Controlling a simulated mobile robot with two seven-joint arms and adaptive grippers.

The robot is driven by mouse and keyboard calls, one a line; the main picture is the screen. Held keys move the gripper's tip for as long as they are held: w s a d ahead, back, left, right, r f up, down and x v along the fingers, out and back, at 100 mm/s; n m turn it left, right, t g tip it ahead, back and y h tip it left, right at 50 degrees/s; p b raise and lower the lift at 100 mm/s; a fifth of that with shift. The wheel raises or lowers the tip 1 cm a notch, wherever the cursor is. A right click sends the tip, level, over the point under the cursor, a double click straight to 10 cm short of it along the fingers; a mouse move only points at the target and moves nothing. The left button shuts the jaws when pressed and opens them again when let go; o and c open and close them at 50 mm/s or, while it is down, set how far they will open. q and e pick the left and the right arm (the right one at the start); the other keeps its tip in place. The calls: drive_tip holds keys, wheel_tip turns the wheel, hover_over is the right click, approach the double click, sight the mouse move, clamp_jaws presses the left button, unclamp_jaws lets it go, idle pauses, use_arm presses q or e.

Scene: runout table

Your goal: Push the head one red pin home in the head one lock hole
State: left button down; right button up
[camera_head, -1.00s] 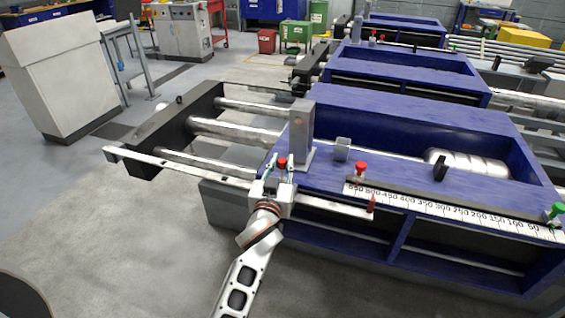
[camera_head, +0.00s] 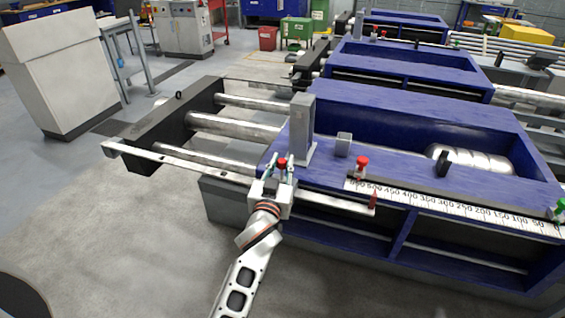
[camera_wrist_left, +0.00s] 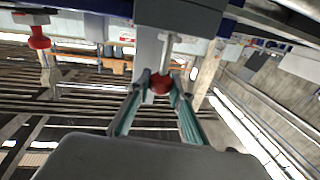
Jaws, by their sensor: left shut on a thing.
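My left gripper (camera_head: 281,168) is shut on a red-knobbed pin (camera_head: 282,162) at the near left end of the nearest blue machine (camera_head: 400,112). In the left wrist view the red knob (camera_wrist_left: 160,85) sits between the two green-edged fingertips (camera_wrist_left: 158,92), with a silver shank above it. The lock hole is hidden, and I cannot tell how deep the pin sits. Another red-topped pin (camera_head: 361,163) stands on the blue top to the right, by the scale. My right gripper is not in view.
A grey upright post (camera_head: 302,122) stands just behind the gripper. A long pale bar (camera_head: 180,164) with a red pointer (camera_head: 373,200) runs along the machine's front. A white numbered scale (camera_head: 450,208) lies right. Open floor (camera_head: 130,240) is at the front left.

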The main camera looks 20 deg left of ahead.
use_arm(q)
drive_tip(key=shift+f, duration=0.1)
drive_tip(key=c, duration=2.2)
unclamp_jaws()
drive_tip(key=o, duration=0.5)
drive_tip(key=shift+w+n, duration=0.1)
drive_tip(key=shift+n, duration=0.2)
